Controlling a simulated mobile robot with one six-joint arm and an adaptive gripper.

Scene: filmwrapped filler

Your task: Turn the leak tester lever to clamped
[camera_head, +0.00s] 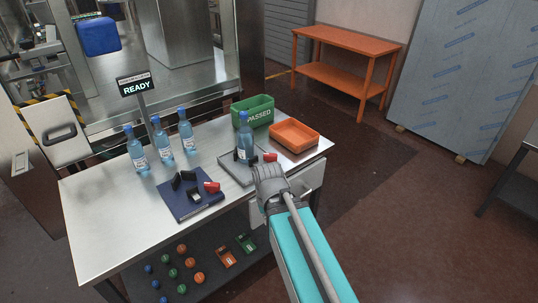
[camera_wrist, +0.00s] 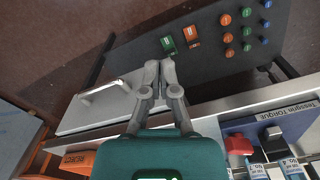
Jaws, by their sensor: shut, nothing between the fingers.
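A grey tester (camera_head: 234,174) on the steel table carries an upright blue bottle (camera_head: 246,140), with a red lever end (camera_head: 270,157) at its right. A dark blue tester (camera_head: 189,206) with another red knob (camera_head: 211,187) stands to its left. The wrist view shows the blue tester (camera_wrist: 275,122) labelled TORQUE, with its red knob (camera_wrist: 240,145). My gripper (camera_wrist: 160,66) is shut and empty, over the table's front edge and the drawer front. My wrist hides it in the head view. It touches neither lever. My gripper body hides the grey tester in the wrist view.
An orange bin (camera_head: 293,148) and a green PASSED bin (camera_head: 266,107) stand right of and behind the grey tester. Several bottles (camera_head: 163,147) stand at the left by a READY sign (camera_head: 137,87). A drawer handle (camera_wrist: 103,90) sticks out below the table edge.

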